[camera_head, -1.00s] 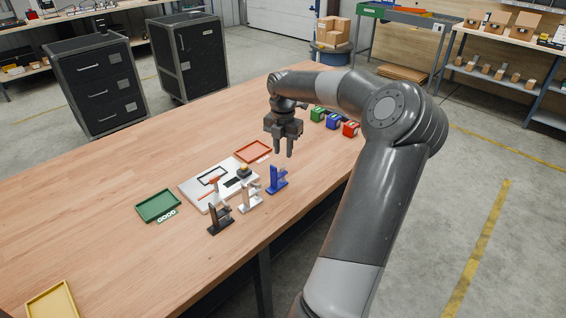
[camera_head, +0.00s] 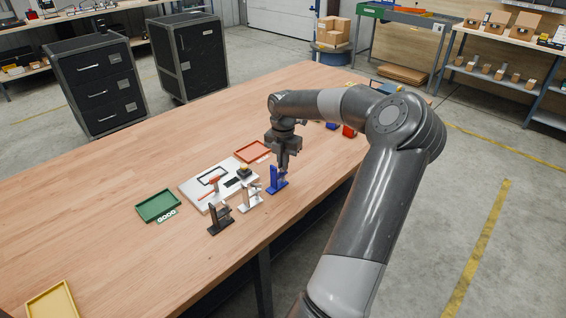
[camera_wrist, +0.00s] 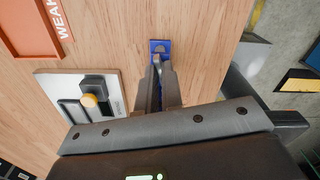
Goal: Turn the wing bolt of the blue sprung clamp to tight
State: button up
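The blue sprung clamp (camera_head: 273,183) stands upright on the wooden table, at the right end of a row of clamps. My gripper (camera_head: 281,170) points down at the top of this clamp, its fingers overlapping it in the head view. In the wrist view the blue clamp's base plate (camera_wrist: 160,46) shows just beyond my gripper's fingers (camera_wrist: 158,66). The fingers look close together, with a little blue visible between them. The wing bolt is hidden by the fingers, so I cannot tell whether they touch or grip it.
A white clamp (camera_head: 250,199) and a black clamp (camera_head: 220,218) stand left of the blue one. Behind them lies a pale panel (camera_head: 197,191) with a yellow-topped button. A red tray (camera_head: 253,152) and a green tray (camera_head: 158,205) lie nearby.

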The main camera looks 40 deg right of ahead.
grip_shut()
jog(key=shift+m, duration=0.3)
jog(key=m, duration=0.2)
jog(key=shift+m, duration=0.3)
jog(key=m, duration=0.3)
jog(key=shift+m, duration=0.3)
jog(key=m, duration=0.4)
jog(key=shift+m, duration=1.5)
jog(key=o, duration=0.5)
grip_release()
jog(key=shift+o, duration=0.2)
